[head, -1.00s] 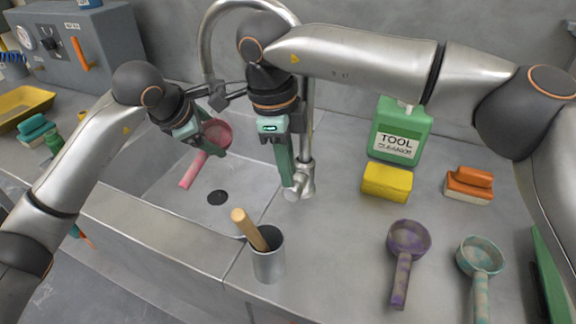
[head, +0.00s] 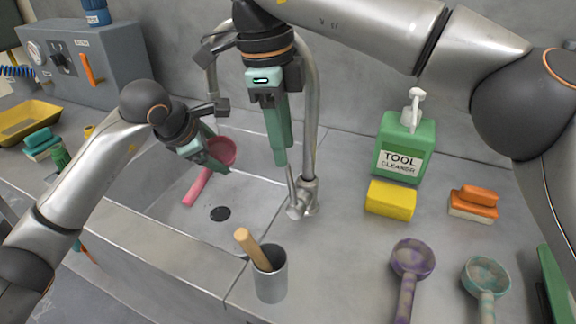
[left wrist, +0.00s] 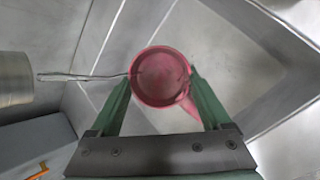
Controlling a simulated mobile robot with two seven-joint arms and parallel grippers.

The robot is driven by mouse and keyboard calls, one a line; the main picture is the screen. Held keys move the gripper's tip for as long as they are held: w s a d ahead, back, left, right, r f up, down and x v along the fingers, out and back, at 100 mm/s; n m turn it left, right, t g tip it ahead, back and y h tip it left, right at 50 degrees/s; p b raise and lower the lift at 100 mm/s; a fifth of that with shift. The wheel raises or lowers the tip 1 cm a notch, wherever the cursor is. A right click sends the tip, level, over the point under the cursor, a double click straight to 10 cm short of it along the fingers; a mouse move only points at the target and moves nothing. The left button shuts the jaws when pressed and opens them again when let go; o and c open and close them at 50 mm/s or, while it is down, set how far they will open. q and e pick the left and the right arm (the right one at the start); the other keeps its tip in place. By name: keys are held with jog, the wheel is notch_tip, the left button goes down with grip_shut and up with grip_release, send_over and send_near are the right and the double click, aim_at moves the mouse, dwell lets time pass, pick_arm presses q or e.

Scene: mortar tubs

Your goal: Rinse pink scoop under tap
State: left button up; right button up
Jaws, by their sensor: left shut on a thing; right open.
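The pink scoop (head: 221,151) is held over the sink basin (head: 262,195), its handle slanting down to the left. My left gripper (head: 215,160) is shut on the scoop's bowl; the left wrist view shows the bowl (left wrist: 160,76) between the two green fingers. The curved metal tap (head: 312,100) stands at the sink's right; its spout end is partly hidden by my grippers. In the left wrist view a thin strand (left wrist: 80,77) runs from a grey cylinder to the bowl; I cannot tell whether it is water. My right gripper (head: 280,158) points down beside the tap's lever (head: 292,186).
A metal cup (head: 271,281) with a wooden handle stands on the sink's front right edge.

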jog(key=shift+a+r, duration=0.15)
jog(key=shift+r, duration=1.15)
